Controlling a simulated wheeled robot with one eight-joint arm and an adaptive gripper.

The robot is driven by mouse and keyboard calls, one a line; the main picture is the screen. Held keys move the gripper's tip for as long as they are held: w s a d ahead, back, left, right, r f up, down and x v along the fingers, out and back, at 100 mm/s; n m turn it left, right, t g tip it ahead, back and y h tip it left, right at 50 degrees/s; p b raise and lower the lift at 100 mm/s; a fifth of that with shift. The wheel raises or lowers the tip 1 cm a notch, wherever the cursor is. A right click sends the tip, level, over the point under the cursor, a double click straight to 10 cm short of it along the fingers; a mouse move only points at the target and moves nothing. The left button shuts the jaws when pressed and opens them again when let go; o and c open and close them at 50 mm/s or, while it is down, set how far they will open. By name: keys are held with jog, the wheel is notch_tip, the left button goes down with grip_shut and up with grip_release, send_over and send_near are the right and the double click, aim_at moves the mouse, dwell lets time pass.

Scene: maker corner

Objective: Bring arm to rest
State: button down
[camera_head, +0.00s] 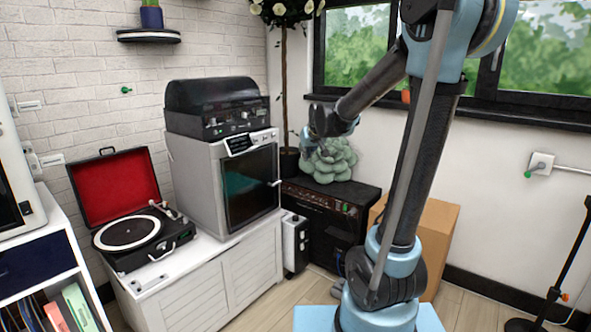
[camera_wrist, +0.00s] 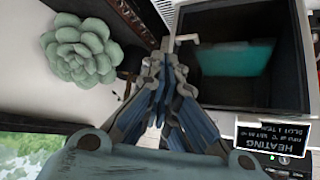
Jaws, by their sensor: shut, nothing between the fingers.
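My arm reaches from the right across the head view, bent at the elbow, with its forearm sloping down to the left. My gripper (camera_head: 308,150) hangs in the air in front of the grey box-shaped machine (camera_head: 190,170), near its upper right side. In the wrist view my gripper (camera_wrist: 168,75) has its fingers together with nothing between them. The machine's dark front with a teal area (camera_wrist: 235,60) lies beyond them. Its light handle (camera_wrist: 187,40) appears close to the fingertips in the picture; I cannot tell whether they touch.
A green succulent (camera_head: 330,160) sits on a black amplifier (camera_head: 325,205) behind my gripper. An open record player (camera_head: 128,232) stands on the white cabinet (camera_head: 240,275). A cardboard box (camera_head: 437,225) is behind my arm. A black stand (camera_head: 565,260) is at right. Some floor is clear.

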jog(key=s+d+f+m+g, duration=0.1)
jog(key=s+d+f, duration=0.4)
jog(key=s, duration=0.7)
jog(key=s+d+f+m+g+h, duration=0.1)
jog(key=s+d+f+g, duration=0.2)
jog(key=s, duration=1)
jog(key=s+d+f+m+g+h, duration=0.1)
jog(key=s+d+f, duration=0.5)
jog(key=s, duration=0.7)
jog(key=shift+d+f+g, duration=0.4)
jog(key=shift+d+g, duration=0.1)
jog(key=shift+d, duration=0.2)
